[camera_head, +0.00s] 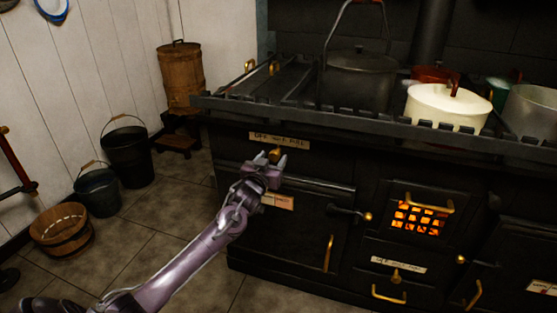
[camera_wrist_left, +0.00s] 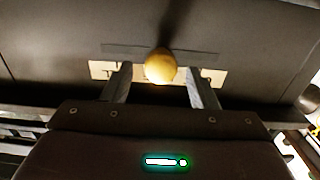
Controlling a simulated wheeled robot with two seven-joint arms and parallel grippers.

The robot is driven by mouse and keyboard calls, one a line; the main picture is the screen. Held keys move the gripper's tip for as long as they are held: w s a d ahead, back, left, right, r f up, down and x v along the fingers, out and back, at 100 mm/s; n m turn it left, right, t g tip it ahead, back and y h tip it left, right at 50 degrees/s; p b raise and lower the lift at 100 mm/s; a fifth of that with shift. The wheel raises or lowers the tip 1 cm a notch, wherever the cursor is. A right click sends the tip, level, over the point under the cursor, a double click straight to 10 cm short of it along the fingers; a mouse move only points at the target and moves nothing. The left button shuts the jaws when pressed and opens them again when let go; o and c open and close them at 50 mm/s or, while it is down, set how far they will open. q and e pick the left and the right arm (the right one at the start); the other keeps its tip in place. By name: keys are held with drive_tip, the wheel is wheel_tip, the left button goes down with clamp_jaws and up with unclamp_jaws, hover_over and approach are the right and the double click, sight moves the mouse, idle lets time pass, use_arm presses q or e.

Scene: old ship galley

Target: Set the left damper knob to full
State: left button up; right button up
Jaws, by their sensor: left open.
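The left damper knob (camera_head: 275,153) is a small round brass knob on the black stove front, just below a cream label plate (camera_head: 279,140) whose lettering seems to read off, half and full. My left gripper (camera_head: 268,160) is open at the knob. In the left wrist view the brass knob (camera_wrist_left: 160,66) sits between the two spread fingers of my left gripper (camera_wrist_left: 158,76), with a gap on each side. Part of the label (camera_wrist_left: 212,77) shows behind it. Any pointer mark on the knob cannot be made out. My right gripper is out of view.
The stove's slotted top rail (camera_head: 380,127) juts out above the knob. A dark pot (camera_head: 357,82) and a cream lidded pot (camera_head: 447,107) stand on top. An oven door with a brass handle (camera_head: 328,254) is below. Buckets (camera_head: 127,155) stand left on open tiled floor.

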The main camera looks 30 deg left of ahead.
use_arm(q)
drive_tip(key=shift+x, duration=1.4)
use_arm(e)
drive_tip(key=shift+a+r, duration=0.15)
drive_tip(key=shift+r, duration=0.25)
